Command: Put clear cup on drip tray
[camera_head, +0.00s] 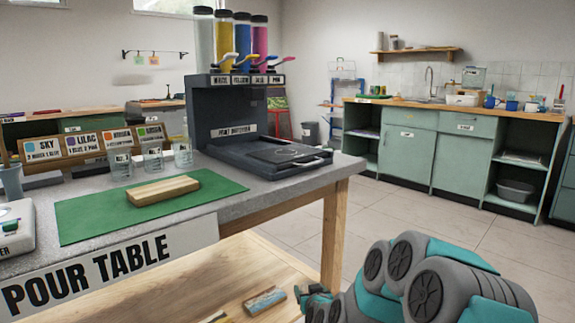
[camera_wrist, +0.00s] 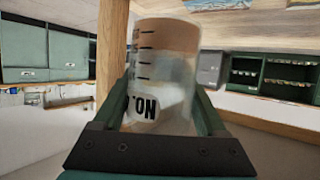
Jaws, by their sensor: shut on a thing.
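The clear cup (camera_wrist: 163,75) fills the middle of the wrist view. It has dark measuring marks and a white label with black lettering that appears upside down in that picture. My gripper (camera_wrist: 164,100) is shut on the cup, with one finger on each side. In the head view my arm is low at the right, beside the pour table, and the held cup cannot be made out there. The drip tray (camera_head: 290,154) is the dark flat base of the paint dispenser (camera_head: 228,108), on the table's right part. It has a round mark on top and looks empty.
Several other clear cups (camera_head: 153,159) stand left of the dispenser. A wooden block (camera_head: 163,189) lies on a green mat (camera_head: 90,214). The pour table's (camera_head: 250,203) edge and leg lie between my arm and the tray. Open floor (camera_head: 440,215) is to the right.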

